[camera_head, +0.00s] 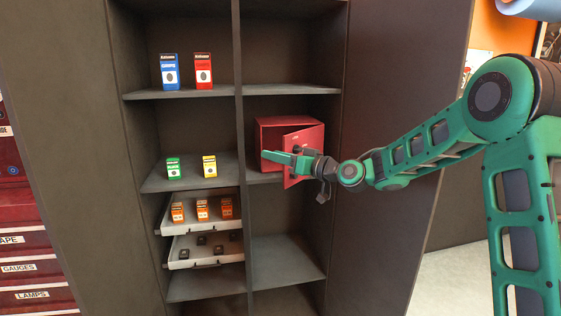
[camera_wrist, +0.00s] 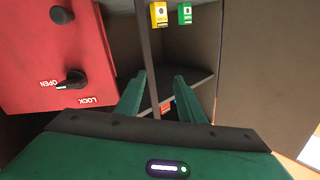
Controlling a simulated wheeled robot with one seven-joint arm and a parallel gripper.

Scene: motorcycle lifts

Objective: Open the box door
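The red box (camera_head: 268,126) stands on the middle shelf in the right half of the cabinet. In the wrist view, the door (camera_wrist: 50,88) fills the left side upside down, with a black knob (camera_wrist: 72,79) between the words OPEN and LOCK. A second black knob (camera_wrist: 61,15) shows above. My gripper (camera_head: 270,156) reaches leftward across the front of the door. In the wrist view my gripper (camera_wrist: 161,76) has its fingers apart with nothing between them, beside the door's edge. Contact with the door cannot be told.
The cabinet's centre divider (camera_head: 240,120) stands left of the box. Small blue (camera_head: 170,70), red (camera_head: 203,70), green (camera_head: 173,168) and yellow (camera_head: 209,166) cartons stand on the left shelves. Two drawers (camera_head: 203,216) below are pulled out. The shelf under the box (camera_head: 282,262) is empty.

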